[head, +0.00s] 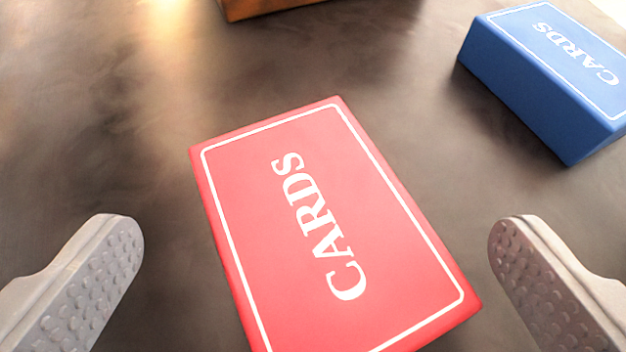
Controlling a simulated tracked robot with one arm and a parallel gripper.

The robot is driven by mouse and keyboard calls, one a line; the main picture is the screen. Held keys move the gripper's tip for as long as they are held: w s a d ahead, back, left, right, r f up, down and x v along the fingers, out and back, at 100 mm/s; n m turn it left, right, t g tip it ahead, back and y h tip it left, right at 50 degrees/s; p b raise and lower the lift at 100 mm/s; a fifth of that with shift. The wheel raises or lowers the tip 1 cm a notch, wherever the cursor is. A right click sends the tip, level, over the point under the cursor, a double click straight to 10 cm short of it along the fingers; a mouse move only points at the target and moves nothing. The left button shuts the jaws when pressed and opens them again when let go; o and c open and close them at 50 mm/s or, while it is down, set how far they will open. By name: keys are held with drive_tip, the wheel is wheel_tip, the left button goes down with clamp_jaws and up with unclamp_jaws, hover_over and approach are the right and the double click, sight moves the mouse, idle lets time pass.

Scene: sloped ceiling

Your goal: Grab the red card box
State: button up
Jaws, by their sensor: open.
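The red card box (290,250) lies flat on a dark brownish surface in the middle of the head view. It has a white border line and the word CARDS on top, and it is turned at an angle. Its near edge is partly cut off by the bottom of the picture. My gripper (316,270) is open, with one pale, bumpy fingertip to the left of the red box and one to the right. Neither finger appears to touch the box. Nothing is held.
A blue card box (540,85) lies at the upper right, apart from the red one. An orange object (265,8) shows at the top edge, mostly cut off. The surface (100,160) is clear left of the red box.

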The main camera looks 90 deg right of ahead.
drive_tip(key=shift+x, duration=1.05)
drive_tip(key=c, duration=1.5)
drive_tip(key=shift+r, duration=0.1)
